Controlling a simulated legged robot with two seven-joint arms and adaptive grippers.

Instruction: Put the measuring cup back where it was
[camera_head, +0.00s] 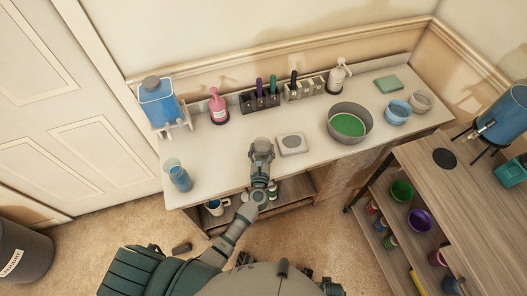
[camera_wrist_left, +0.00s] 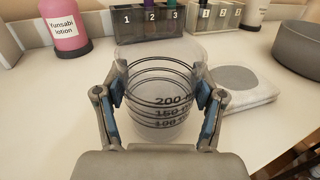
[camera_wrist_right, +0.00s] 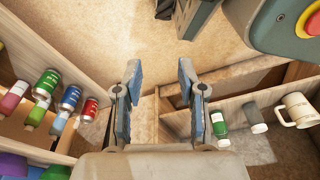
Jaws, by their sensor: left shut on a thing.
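The measuring cup (camera_wrist_left: 160,85) is clear, with black ring lines and the marks 200, 150 and 100. My left gripper (camera_head: 262,146) is shut on it, with one blue-padded finger on each side of the cup in the left wrist view. The cup looks upright, over or on the white counter; I cannot tell whether it touches the counter. In the head view the gripper mostly hides the cup. It is left of the white scale (camera_head: 292,143). My right gripper (camera_wrist_right: 160,80) is open and empty, with shelves and floor below it.
The counter (camera_head: 225,170) holds a pink lotion bottle (camera_head: 217,106), numbered racks (camera_head: 259,100), a grey bowl with green contents (camera_head: 348,124), blue bowl (camera_head: 397,112) and blue cups (camera_head: 179,177) at the left end. A blue dispenser (camera_head: 157,101) stands back left. Free counter lies left of the gripper.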

